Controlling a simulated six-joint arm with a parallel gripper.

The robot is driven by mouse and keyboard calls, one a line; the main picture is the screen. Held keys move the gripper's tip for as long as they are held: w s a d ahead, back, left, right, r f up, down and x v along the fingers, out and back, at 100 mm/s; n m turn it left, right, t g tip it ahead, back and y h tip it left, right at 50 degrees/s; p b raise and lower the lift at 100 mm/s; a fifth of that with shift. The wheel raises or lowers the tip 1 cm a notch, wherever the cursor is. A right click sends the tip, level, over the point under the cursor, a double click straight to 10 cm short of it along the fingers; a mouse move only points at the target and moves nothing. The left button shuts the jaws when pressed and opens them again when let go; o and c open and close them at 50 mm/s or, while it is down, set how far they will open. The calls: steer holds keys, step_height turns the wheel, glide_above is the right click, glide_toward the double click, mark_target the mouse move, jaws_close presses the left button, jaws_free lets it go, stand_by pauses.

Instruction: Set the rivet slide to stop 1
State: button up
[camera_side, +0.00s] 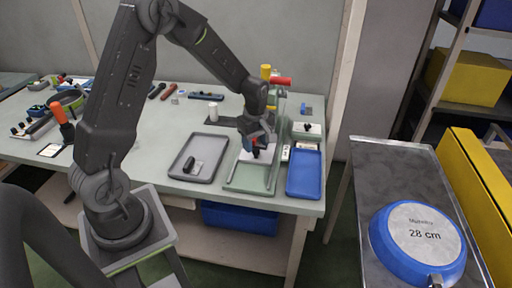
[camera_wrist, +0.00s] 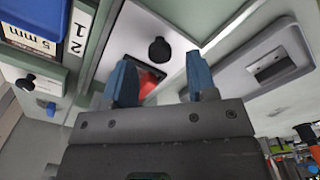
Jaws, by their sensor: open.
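My gripper (camera_side: 257,147) is over the green fixture (camera_side: 249,187) in the side view. In the wrist view its two blue fingers are apart (camera_wrist: 159,62) with nothing clasped between them. A black knob (camera_wrist: 159,50) stands on a white plate (camera_wrist: 136,35) just beyond the fingertips. A red part (camera_wrist: 149,83) shows between the fingers, partly hidden by the gripper body. A label strip with 1 and 2 (camera_wrist: 78,32) runs along the fixture's edge; it also shows in the side view (camera_side: 285,153). I cannot tell which stop the slide is at.
A blue tray (camera_side: 304,174) lies right of the fixture, with a white block with a black knob (camera_side: 307,128) behind it. A grey tray (camera_side: 197,158) holding a dark-handled piece lies left. A red-ended lever (camera_side: 281,81) rises behind.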

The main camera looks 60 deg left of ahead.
step_height(320, 180, up, 5)
steer(key=shift+r, duration=0.1)
stand_by(0.4)
steer(key=shift+s+d+r+m, duration=0.1)
steer(key=shift+s+r+m, duration=0.2)
steer(key=shift+m, duration=0.3)
steer(key=s+d+r+m+t+y, duration=0.2)
steer(key=s+r+m+t, duration=0.25)
steer(key=m, duration=0.75)
steer(key=x, duration=1.3)
steer(key=shift+s+f, duration=0.15)
steer(key=shift+f, duration=0.25)
steer(key=shift+c, duration=0.2)
steer(key=shift+g, duration=0.25)
jaws_close()
